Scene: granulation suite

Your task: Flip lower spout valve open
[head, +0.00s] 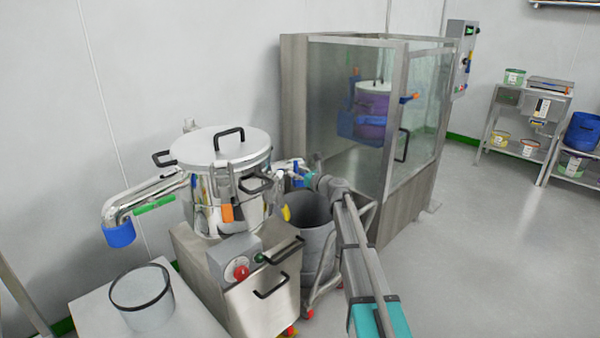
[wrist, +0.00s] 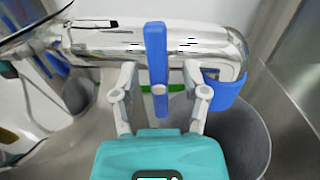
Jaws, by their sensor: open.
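The lower spout (wrist: 100,42) is a shiny metal pipe running across the wrist view, with a blue collar (wrist: 225,90) at its right end. A blue lever (wrist: 156,50) stands across the pipe, probably the valve handle. My gripper (wrist: 160,88) is open, one finger on each side of the lever's lower part. I cannot tell whether either finger touches it. A green strip (wrist: 174,88) shows behind the lever. In the head view my gripper (head: 312,177) is right of the steel pot (head: 205,190), where the lower spout (head: 286,166) is mostly hidden.
A grey bin (head: 318,245) stands below the spout on a wheeled frame. A glass-walled cabinet (head: 345,120) is close behind. The pot's other spout (head: 140,193) points left, above a clear tub (head: 142,310). The floor at right is clear.

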